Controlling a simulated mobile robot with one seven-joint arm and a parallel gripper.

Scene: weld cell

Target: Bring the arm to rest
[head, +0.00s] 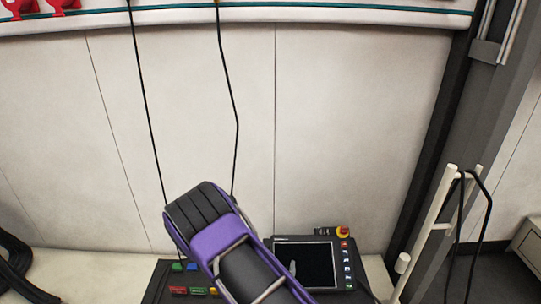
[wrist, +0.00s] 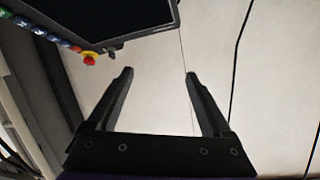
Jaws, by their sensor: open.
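My arm, purple and black, rises from the bottom middle of the head view in front of the control desk. My gripper (wrist: 158,75) shows in the wrist view with its two dark fingers spread apart and nothing between them. Behind the fingers is the pale wall panel. In the head view the fingers cannot be made out; they are hidden or blend with the arm.
A pendant screen (head: 305,265) with a red and yellow stop button (head: 343,231) stands right of my arm. Colored buttons (head: 178,290) lie left. Black cables (head: 236,125) hang behind the arm. A white rack (head: 430,230) stands at the right.

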